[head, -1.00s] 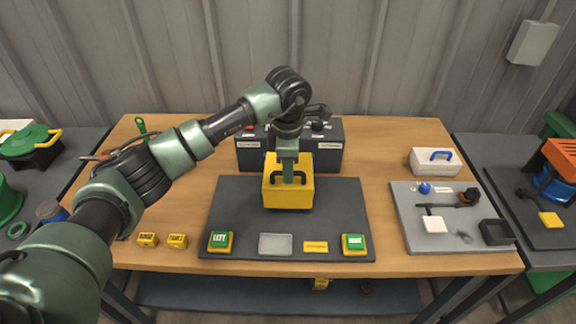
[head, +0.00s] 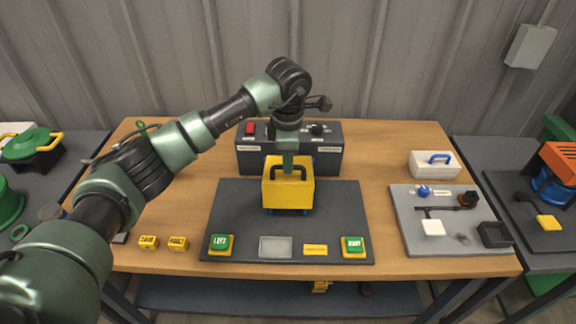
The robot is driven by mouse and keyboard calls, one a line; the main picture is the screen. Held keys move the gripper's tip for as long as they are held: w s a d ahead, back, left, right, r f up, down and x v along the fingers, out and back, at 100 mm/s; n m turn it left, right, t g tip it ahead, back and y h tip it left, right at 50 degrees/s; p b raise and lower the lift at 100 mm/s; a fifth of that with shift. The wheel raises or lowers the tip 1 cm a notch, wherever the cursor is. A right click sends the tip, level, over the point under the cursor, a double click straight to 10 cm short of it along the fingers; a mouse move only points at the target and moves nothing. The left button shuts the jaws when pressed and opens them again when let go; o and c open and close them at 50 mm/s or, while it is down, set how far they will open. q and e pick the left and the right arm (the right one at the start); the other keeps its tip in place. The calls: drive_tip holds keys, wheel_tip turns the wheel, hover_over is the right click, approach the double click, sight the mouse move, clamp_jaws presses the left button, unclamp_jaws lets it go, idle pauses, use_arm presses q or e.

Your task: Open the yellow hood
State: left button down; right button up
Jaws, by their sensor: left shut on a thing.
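The yellow hood (head: 289,196) is a yellow box-like cover with a dark handle on top, over the back middle of the dark mat (head: 338,205). My left gripper (head: 289,177) comes down onto the hood from above and is shut on its handle (head: 302,162). A dark strip with a little blue (head: 290,211) shows under the hood's lower front edge. What lies inside or behind the hood is hidden. My right gripper is not in view.
Green LEFT (head: 221,243) and RIGHT (head: 353,246) buttons sit at the mat's front corners. A dark control box (head: 327,150) stands behind the hood. A grey tray (head: 440,238) and a white box (head: 435,164) are at the right.

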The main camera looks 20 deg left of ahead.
use_arm(q)
drive_tip(key=shift+w+a+r+p, duration=0.15)
drive_tip(key=shift+w+r, duration=0.2)
drive_tip(key=shift+r, duration=0.2)
drive_tip(key=shift+w+a+r+p, duration=0.15)
drive_tip(key=shift+w+r, duration=0.15)
drive_tip(key=shift+r, duration=0.2)
drive_tip(key=shift+w, duration=0.1)
drive_tip(key=shift+w+a+r, duration=0.25)
drive_tip(key=shift+w+r, duration=0.55)
drive_tip(key=shift+w, duration=0.1)
drive_tip(key=shift+w+a+r+p, duration=0.15)
drive_tip(key=shift+w+r+p, duration=0.15)
drive_tip(key=shift+w, duration=0.25)
drive_tip(key=shift+w+a+r+p, duration=0.2)
drive_tip(key=shift+w+r, duration=0.15)
drive_tip(key=shift+w, duration=0.2)
